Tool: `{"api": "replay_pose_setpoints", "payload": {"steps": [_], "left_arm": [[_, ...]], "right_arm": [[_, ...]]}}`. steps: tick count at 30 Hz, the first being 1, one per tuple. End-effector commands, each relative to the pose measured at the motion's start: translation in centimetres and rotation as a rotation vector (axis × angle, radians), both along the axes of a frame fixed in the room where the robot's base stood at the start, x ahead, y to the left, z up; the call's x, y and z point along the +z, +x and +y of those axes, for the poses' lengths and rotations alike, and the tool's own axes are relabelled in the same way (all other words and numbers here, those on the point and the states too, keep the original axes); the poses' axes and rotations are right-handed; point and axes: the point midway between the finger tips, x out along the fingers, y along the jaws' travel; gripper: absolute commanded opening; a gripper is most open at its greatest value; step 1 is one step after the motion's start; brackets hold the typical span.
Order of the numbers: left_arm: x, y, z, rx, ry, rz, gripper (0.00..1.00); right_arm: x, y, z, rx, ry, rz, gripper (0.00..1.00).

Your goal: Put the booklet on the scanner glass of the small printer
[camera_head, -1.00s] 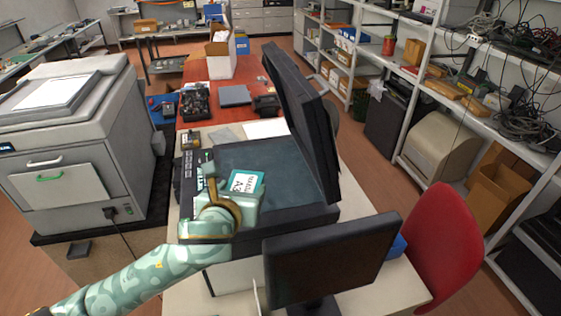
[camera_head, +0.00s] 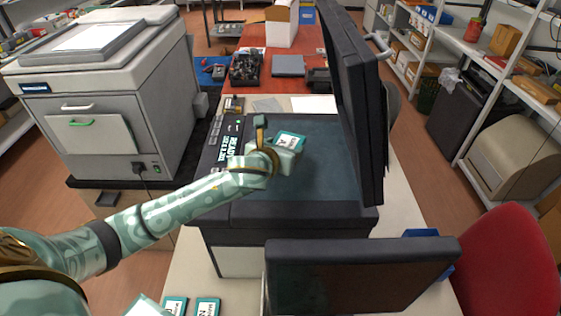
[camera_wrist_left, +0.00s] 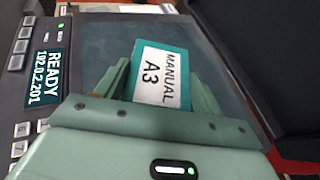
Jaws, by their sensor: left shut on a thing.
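The small printer has its dark lid (camera_head: 352,100) raised on the right and its scanner glass (camera_head: 325,175) bare. Its control panel (camera_head: 225,145) along the left edge reads READY. My left gripper (camera_head: 286,148) is over the left part of the glass, shut on the booklet (camera_head: 291,139). The booklet is teal with a white label; in the left wrist view the booklet (camera_wrist_left: 160,75) reads MANUAL A3 and sits between the two green fingers (camera_wrist_left: 155,85). I cannot tell whether it touches the glass.
A monitor (camera_head: 360,275) stands in front of the printer. More teal booklets (camera_head: 207,306) lie at the table's near left. A large grey printer (camera_head: 110,90) stands at the left, a red chair (camera_head: 510,260) at the right. The raised lid bounds the glass on the right.

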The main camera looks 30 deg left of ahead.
Motion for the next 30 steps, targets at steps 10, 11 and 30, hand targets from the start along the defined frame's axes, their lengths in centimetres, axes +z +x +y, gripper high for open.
{"api": "replay_pose_setpoints", "payload": {"steps": [10, 11, 30], "left_arm": [[-3.7, 2.2, 2.0, 0.0, 0.0, -0.001, 0.44], [-4.0, 2.4, 2.2, 0.0, -0.001, -0.001, 0.44], [-7.4, 2.4, 2.2, -0.001, 0.001, 0.0, 0.82]], "right_arm": [[-1.0, 1.8, -2.1, -0.002, -0.025, -0.026, 0.0], [-1.1, 1.6, -2.1, -0.002, -0.026, -0.023, 0.0], [-1.7, 1.0, -0.6, -0.002, -0.007, -0.014, 0.0]]}}
